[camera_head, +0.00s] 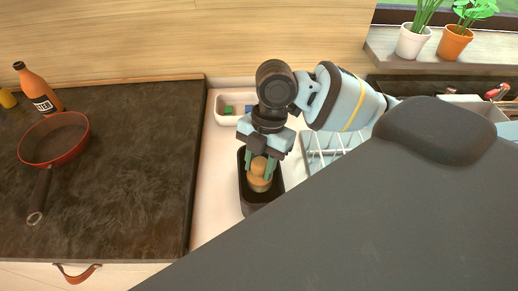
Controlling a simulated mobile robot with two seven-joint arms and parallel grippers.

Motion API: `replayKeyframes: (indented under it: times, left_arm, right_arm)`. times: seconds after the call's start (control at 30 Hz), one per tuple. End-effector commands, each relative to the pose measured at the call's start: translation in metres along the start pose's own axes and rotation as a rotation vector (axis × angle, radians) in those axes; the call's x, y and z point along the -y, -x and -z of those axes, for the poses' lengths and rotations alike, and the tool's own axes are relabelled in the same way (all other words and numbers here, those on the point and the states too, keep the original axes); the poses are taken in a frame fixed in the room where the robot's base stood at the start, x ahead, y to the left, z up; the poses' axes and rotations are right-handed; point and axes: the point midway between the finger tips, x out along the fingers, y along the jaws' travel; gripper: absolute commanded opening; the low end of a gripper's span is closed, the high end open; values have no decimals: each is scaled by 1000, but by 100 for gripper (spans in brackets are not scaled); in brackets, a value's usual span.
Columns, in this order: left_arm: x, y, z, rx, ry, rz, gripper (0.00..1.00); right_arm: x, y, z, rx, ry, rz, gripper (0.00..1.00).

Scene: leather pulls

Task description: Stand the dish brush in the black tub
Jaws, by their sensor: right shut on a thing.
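The black tub (263,199) stands on the pale counter strip to the right of the dark worktop. My right gripper (259,173) points down over the tub, shut on the dish brush (260,184). The brush shows as a tan, rounded wooden piece between the green fingers, inside the tub's opening. Its lower end is hidden, so I cannot tell whether it touches the tub's floor. My left gripper is not in view.
A white tray (224,117) with small green and blue items lies behind the tub. A light blue rack (322,147) is to the right. A red pan (54,139) and orange bottle (38,91) are on the dark worktop (130,165), with clear room around them.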

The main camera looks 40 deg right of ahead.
Motion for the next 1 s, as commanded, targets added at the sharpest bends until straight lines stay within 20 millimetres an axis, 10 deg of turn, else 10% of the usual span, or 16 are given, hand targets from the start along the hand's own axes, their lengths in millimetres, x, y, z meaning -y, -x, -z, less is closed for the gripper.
replayKeyframes:
  times: [0.3, 0.33, 0.53, 1.0]
  left_arm:
    - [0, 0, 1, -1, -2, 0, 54]
    - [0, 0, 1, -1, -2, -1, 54]
    - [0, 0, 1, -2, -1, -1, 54]
    - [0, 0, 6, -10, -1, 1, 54]
  right_arm:
    - [0, -1, 0, 1, 0, -1, 12]
    - [0, -1, 0, 0, 0, -1, 37]
    - [0, -1, 0, 0, 0, 0, 61]
    - [-1, 25, 0, 2, 0, -5, 61]
